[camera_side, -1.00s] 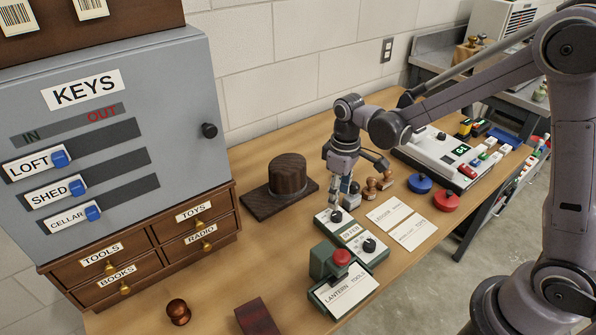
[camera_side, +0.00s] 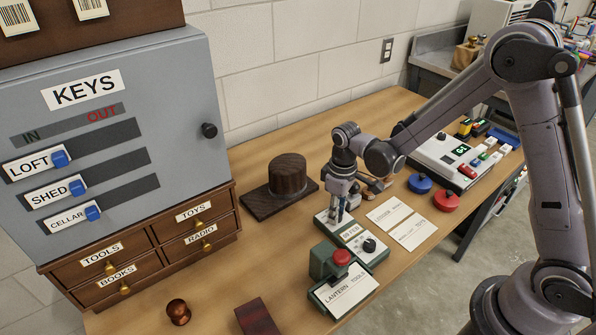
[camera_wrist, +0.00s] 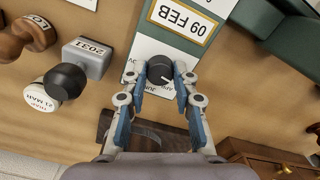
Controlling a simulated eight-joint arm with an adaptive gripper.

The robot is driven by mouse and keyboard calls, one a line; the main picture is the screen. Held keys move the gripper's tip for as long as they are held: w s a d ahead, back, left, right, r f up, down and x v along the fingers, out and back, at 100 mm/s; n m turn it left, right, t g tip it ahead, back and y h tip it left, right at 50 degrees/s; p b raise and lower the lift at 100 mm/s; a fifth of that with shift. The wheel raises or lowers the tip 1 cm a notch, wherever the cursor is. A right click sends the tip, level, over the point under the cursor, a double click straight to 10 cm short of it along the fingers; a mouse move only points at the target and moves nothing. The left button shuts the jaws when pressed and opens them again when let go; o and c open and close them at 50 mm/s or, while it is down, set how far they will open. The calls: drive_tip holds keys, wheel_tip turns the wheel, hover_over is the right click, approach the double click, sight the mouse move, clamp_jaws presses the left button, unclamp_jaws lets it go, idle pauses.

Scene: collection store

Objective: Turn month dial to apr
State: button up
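The date stamp unit is a pale plate with a window reading 09 FEB (camera_wrist: 180,17), also seen in the side view (camera_side: 350,233). The black month dial (camera_wrist: 160,69) sits at the window's far end. Its pale pointer line points to the lower right in the wrist view. The small month labels around it are partly covered and hard to read. My gripper (camera_wrist: 159,74) is down around this dial, one fingertip on each side, with a narrow gap seeming to show. In the side view, my gripper (camera_side: 338,215) hides most of the dial.
A second black dial (camera_side: 369,246) sits at the unit's near end. A green stamp box with a red button (camera_side: 342,257) stands close in front. Paper cards (camera_side: 389,214) lie to the right; a wooden hat block (camera_side: 287,174) stands left.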

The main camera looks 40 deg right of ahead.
clamp_jaws()
drive_tip(key=shift+m, duration=0.3)
drive_tip(key=m, duration=0.3)
drive_tip(key=shift+m, duration=2.1)
drive_tip(key=o, duration=1)
unclamp_jaws()
